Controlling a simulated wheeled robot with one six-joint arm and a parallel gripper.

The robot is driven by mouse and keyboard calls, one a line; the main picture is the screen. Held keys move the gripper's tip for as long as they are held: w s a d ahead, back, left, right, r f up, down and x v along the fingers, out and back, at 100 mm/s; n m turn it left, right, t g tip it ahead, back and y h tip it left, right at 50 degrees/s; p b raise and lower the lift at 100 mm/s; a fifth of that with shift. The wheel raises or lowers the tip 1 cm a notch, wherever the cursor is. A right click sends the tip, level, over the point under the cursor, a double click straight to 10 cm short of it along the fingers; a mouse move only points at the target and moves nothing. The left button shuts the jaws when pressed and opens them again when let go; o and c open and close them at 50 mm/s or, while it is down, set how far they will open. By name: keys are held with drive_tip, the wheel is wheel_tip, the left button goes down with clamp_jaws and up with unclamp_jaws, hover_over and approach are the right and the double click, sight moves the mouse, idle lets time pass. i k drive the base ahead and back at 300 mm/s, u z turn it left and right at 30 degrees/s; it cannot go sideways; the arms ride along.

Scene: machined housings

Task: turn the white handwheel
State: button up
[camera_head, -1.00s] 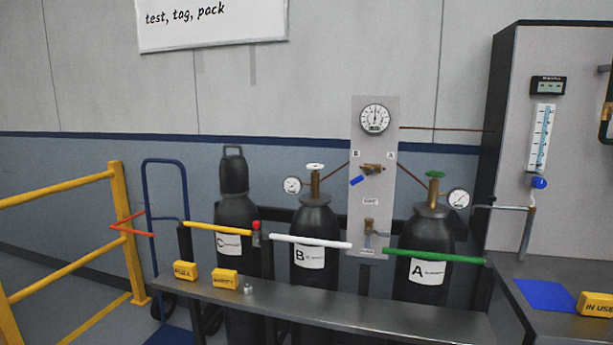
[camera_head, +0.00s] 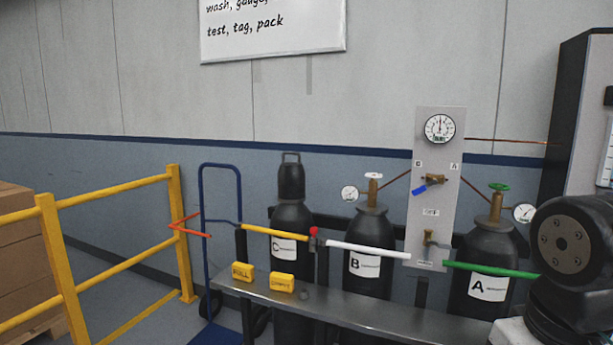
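The white handwheel (camera_head: 373,176) sits on top of the brass valve of the middle black cylinder (camera_head: 368,230), labelled B. A small round gauge (camera_head: 350,193) is at its left. A green handwheel (camera_head: 499,187) tops cylinder A (camera_head: 492,250) to the right. Cylinder C (camera_head: 291,220) at the left has a black cap over its top. A black rounded part of my arm shows at the lower right, well apart from the white handwheel. My gripper is not in view.
A grey bench (camera_head: 340,308) with yellow blocks (camera_head: 282,283) runs in front of the cylinders. White (camera_head: 368,249), yellow and green bars cross them. A gauge panel (camera_head: 436,200) stands behind, between B and A. A yellow railing (camera_head: 180,235) and blue hand truck (camera_head: 203,240) are at left.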

sight(373, 175)
drive_tip(key=u, duration=0.4)
drive_tip(key=i, duration=0.7)
drive_tip(key=z, duration=0.5)
drive_tip(key=i, duration=0.75)
drive_tip(key=z, duration=0.75)
